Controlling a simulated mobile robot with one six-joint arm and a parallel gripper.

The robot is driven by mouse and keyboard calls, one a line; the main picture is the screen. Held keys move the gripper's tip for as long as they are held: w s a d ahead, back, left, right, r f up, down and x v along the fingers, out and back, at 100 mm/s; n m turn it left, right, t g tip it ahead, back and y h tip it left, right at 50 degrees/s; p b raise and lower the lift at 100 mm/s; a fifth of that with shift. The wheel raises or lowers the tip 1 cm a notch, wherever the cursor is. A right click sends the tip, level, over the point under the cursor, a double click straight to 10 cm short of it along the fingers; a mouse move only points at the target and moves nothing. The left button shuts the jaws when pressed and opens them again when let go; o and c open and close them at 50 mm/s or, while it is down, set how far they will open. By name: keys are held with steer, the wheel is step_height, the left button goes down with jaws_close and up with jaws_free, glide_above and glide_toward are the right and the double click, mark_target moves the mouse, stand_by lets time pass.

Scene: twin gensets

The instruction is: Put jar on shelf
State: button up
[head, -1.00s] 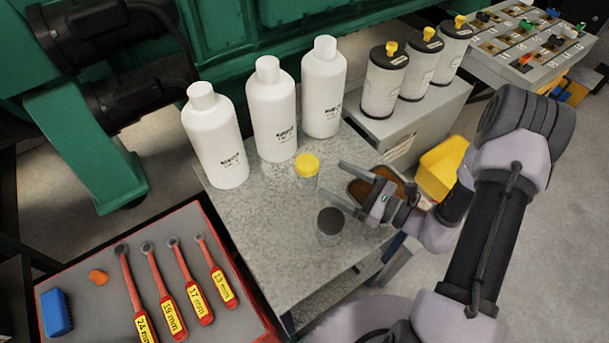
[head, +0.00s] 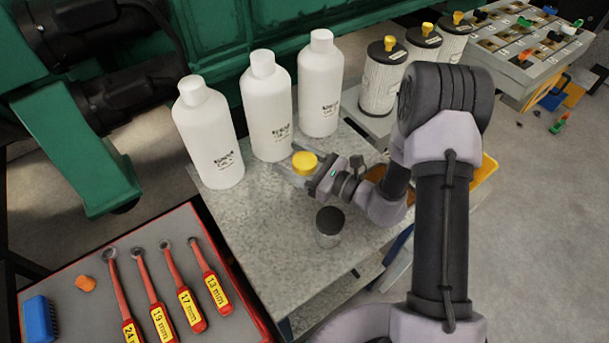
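Two small clear jars stand on the grey metal tabletop (head: 262,225). One has a yellow lid (head: 304,162) and stands in front of the middle white bottle. The other, a jar with a dark lid (head: 329,228), stands nearer the front edge. My gripper (head: 296,170) reaches in from the right at the yellow-lidded jar, with its fingers low around the jar's body. The lid and the gripper hide part of the fingers, so I cannot tell whether they press on the jar. A lower level (head: 322,298) shows under the table's front edge; I cannot tell whether it is the shelf.
Three tall white bottles (head: 268,115) line the table's back edge. Several filters with yellow knobs (head: 380,80) stand behind my arm. A red tray of wrenches (head: 95,262) lies at the lower left. A yellow bin (head: 486,172) is partly hidden by my arm.

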steer(key=c, duration=1.2)
